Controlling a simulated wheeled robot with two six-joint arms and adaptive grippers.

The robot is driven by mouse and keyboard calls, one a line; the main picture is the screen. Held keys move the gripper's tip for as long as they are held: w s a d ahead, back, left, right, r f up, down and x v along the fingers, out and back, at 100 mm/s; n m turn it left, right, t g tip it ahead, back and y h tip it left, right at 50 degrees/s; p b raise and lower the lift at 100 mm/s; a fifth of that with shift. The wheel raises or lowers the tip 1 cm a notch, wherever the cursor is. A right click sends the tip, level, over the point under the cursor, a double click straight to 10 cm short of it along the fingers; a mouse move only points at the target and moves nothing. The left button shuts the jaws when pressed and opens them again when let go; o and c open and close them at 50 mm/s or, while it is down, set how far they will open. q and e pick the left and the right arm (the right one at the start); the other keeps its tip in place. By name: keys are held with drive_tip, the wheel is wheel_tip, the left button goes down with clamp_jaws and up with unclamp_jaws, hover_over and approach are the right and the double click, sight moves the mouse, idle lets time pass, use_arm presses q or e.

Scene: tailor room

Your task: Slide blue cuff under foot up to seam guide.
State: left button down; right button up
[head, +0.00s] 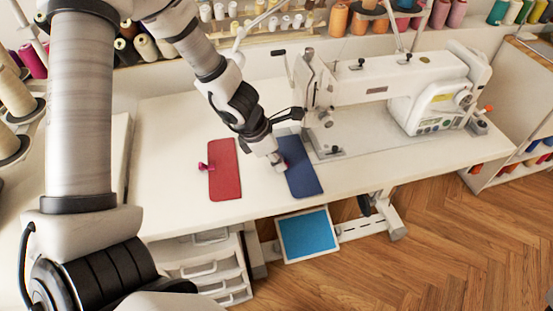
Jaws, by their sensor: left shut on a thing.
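The blue cuff (302,172) is a dark blue strip with rounded corners, lying flat on the white sewing table (180,195). Its long side runs from near the machine toward the table's front edge. My left gripper (278,161) points down at the cuff's left edge and is shut on it. The white sewing machine (385,90) stands to the right, its needle head (318,95) just right of the cuff's far end. The foot and seam guide are too small to tell apart under the head. My right gripper is not in view.
A red cuff (224,170) with a small pink knob-like thing (206,166) lies left of the blue cuff. A blue pedal (306,236) is below the table's front edge. White drawers (208,267) stand at the lower left. Thread spools line the back.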

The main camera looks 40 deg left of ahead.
use_arm(q)
drive_tip(key=shift+w+d, duration=0.8)
drive_tip(key=shift+w, duration=0.1)
drive_tip(key=c, duration=1.1)
unclamp_jaws()
